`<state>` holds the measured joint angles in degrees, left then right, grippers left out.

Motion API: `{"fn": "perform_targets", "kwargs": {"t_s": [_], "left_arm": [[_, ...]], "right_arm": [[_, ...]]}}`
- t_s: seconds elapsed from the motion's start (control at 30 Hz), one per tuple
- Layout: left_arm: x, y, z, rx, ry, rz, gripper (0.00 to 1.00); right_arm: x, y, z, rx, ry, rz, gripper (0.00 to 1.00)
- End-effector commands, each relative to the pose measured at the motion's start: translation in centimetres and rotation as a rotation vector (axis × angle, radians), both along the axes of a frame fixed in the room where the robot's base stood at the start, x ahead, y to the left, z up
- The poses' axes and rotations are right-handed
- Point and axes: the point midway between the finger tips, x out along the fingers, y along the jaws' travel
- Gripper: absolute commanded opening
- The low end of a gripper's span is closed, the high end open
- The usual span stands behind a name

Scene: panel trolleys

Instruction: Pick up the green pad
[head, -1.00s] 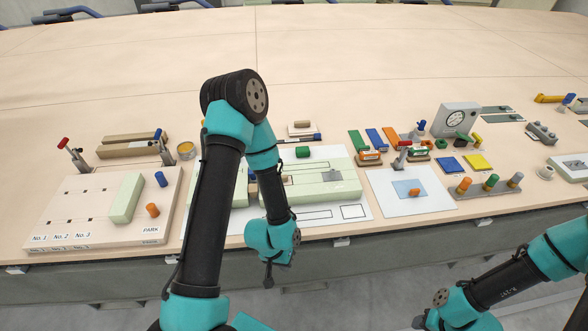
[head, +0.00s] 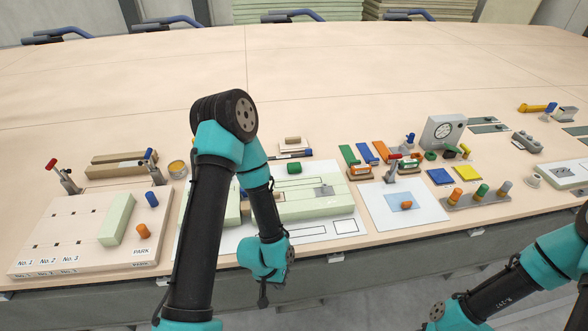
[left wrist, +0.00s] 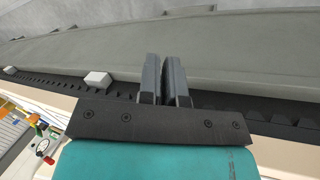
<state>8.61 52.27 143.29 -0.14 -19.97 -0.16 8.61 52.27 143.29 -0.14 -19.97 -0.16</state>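A flat green strip (head: 349,155) lies at the left of a row with a blue strip (head: 367,153) and an orange strip (head: 382,151); it looks most like the green pad. My left gripper (head: 263,298) hangs in front of the bench's near edge, away from both. In the left wrist view its fingers (left wrist: 166,80) are together with nothing between them. My right arm shows at the lower right, its gripper out of frame.
A pegged board (head: 90,238) with a pale block is at the left. The far bench top is clear.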

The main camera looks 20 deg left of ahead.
Motion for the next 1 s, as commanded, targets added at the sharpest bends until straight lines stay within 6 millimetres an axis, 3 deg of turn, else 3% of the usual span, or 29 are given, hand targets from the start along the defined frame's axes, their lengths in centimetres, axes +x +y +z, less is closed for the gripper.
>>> {"fn": "perform_targets", "kwargs": {"t_s": [0.07,0.73,1.0], "left_arm": [[0.0,0.0,0.0,0.0,0.0,0.0,0.13],[0.0,0.0,0.0,0.0,0.0,0.0,0.78],[0.13,-0.13,0.01,0.0,-0.003,-0.009,0.79]], "right_arm": [[0.0,0.0,0.0,0.0,0.0,0.0,0.43],[0.0,0.0,0.0,0.0,0.0,0.0,0.43],[0.0,0.0,0.0,0.0,0.0,0.0,0.43]]}}
